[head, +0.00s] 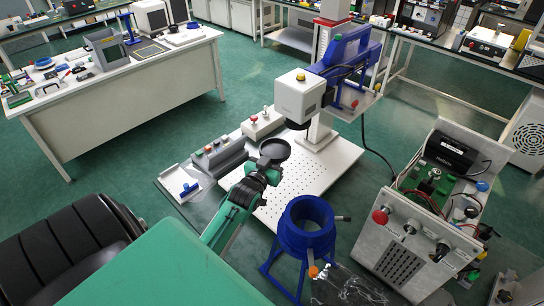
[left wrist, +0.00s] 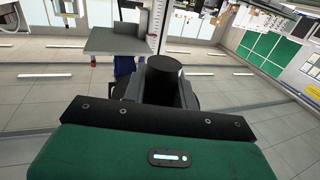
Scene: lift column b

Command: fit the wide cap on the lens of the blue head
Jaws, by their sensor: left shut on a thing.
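My left gripper (head: 265,170) reaches in from the lower left and is shut on a round black cap (head: 274,150). The cap is held above the perforated white plate, its round face turned up. In the left wrist view the dark cap (left wrist: 163,64) stands between the fingers of my gripper (left wrist: 160,88). The blue head (head: 350,52) is on a column at the back of the plate, with a white box (head: 299,95) at its front. The dark lens (head: 297,125) shows under that box, up and to the right of the cap, apart from it. My right gripper is not in view.
A grey control box (head: 218,155) with buttons stands left of the plate (head: 318,165). A blue ring-shaped stand (head: 306,228) is in front, and an open electronics cabinet (head: 425,215) is at right. A white workbench (head: 125,100) is at far left.

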